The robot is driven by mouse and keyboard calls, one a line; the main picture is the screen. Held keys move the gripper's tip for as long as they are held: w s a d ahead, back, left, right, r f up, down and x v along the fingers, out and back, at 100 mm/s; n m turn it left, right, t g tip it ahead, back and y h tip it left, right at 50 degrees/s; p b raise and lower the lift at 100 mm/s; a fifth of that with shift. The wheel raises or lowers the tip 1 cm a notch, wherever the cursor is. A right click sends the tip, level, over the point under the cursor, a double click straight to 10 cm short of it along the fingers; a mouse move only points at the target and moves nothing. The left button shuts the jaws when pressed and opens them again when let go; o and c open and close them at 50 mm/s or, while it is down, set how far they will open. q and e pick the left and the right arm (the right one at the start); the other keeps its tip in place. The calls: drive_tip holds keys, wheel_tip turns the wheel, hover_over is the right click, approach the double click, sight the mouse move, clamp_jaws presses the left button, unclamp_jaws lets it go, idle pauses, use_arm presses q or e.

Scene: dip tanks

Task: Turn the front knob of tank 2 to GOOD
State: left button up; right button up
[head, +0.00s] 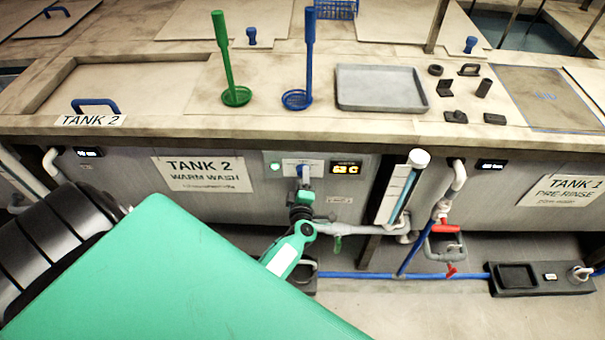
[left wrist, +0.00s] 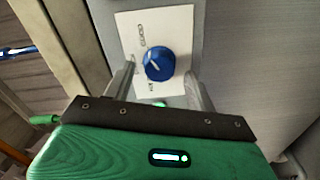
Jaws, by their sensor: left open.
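The front knob of tank 2 is blue and sits on a white label plate on the tank's grey front panel. In the head view the knob (head: 304,170) shows just past my left gripper (head: 302,181), which partly hides it. In the left wrist view the knob (left wrist: 159,64) has a white pointer line on its left part, with small labels around that side. One label above and left of the knob appears to read GOOD; which label the line meets I cannot tell. My left gripper (left wrist: 161,76) is open, one finger either side of the knob, contact unclear. My right gripper is out of view.
A tank 2 WARM WASH sign (head: 203,174) is left of the knob and a lit display (head: 346,168) is right. A white pipe and a vertical gauge (head: 399,188) stand further right. On the counter are a green ladle (head: 225,55), a blue ladle (head: 307,55) and a grey tray (head: 380,89).

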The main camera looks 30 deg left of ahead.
use_arm(q)
drive_tip(key=p+v, duration=0.2)
drive_tip(key=v, duration=1.1)
drive_tip(key=shift+d, duration=0.15)
drive_tip(key=s+d+f+m+g+h+b, duration=0.1)
drive_tip(key=s+d+f+m+g+h, duration=0.25)
drive_tip(key=f, duration=0.65)
drive_tip(key=s+d+f+m+h+b, duration=0.1)
drive_tip(key=s+d+f+m+h, duration=0.15)
drive_tip(key=s+f+m, duration=0.55)
drive_tip(key=s+d+f+m+g+h+b, duration=0.2)
drive_tip(key=d+f+m+h, duration=0.15)
drive_tip(key=f, duration=0.85)
drive_tip(key=s+a+f+m+g, duration=0.2)
drive_tip(key=s+f, duration=0.3)
drive_tip(key=s, duration=0.3)
drive_tip(key=s+a+f+m+g+b, duration=0.1)
drive_tip(key=s+a+f+m+g, duration=0.2)
drive_tip(key=s+f, duration=0.2)
drive_tip(key=s+a+f+m+g+b, duration=0.1)
drive_tip(key=s+f, duration=0.4)
drive_tip(key=s, duration=0.7)
drive_tip(key=a+m+g, duration=0.1)
drive_tip(key=m+g, duration=0.1)
drive_tip(key=shift+a+f+m, duration=0.2)
drive_tip(key=shift+a+m, duration=0.05)
drive_tip(key=shift+m, duration=0.05)
drive_tip(key=shift+g, duration=0.25)
